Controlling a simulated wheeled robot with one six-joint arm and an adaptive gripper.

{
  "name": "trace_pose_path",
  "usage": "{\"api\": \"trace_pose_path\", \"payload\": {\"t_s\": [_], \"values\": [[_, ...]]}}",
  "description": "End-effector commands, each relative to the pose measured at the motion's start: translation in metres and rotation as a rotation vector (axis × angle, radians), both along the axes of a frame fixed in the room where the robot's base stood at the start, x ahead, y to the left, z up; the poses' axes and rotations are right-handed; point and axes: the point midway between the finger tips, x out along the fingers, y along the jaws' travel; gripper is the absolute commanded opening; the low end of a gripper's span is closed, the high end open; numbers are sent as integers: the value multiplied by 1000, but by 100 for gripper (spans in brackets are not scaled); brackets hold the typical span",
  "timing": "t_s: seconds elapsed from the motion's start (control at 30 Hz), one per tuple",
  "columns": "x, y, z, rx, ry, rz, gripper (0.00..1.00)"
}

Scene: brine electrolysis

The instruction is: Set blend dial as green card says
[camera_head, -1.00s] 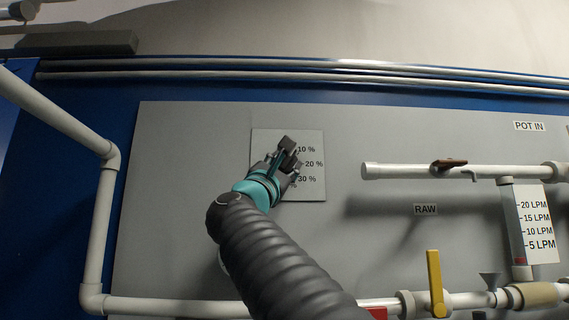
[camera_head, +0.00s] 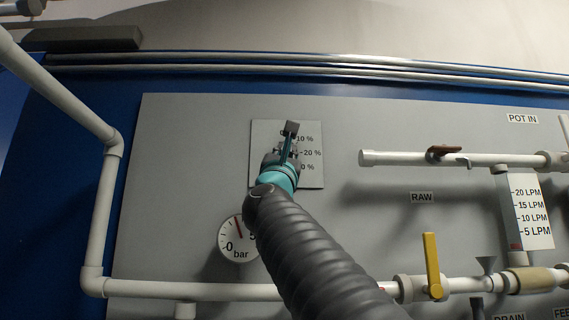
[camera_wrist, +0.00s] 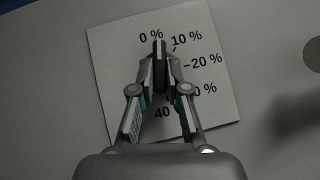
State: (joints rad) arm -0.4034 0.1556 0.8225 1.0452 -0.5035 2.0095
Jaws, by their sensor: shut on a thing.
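The blend dial's white scale plate (camera_head: 262,140) is on the grey panel in the head view. The wrist view shows the plate (camera_wrist: 108,65) with marks for 0, 10, 20 and 40 % and a partly covered mark between 20 and 40 %. My gripper (camera_head: 290,135) is in front of the plate. In the wrist view my gripper (camera_wrist: 160,52) is shut on the dial knob, its fingertips pointing up between 0 % and 10 %. The fingers hide most of the knob, so I cannot read its setting for certain. The green card is not in view.
A round bar gauge (camera_head: 238,241) is below left of the plate. To the right are a pipe with a brown-handled valve (camera_head: 443,150), a flow meter (camera_head: 531,215) and a yellow valve handle (camera_head: 432,262). White pipe (camera_head: 103,215) runs along the left.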

Motion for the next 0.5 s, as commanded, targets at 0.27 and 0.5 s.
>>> {"api": "trace_pose_path", "payload": {"t_s": [0.27,0.5], "values": [[0,-4,-3,-160,-1,-3,0],[0,-5,-1,-225,-1,-3,0]]}}
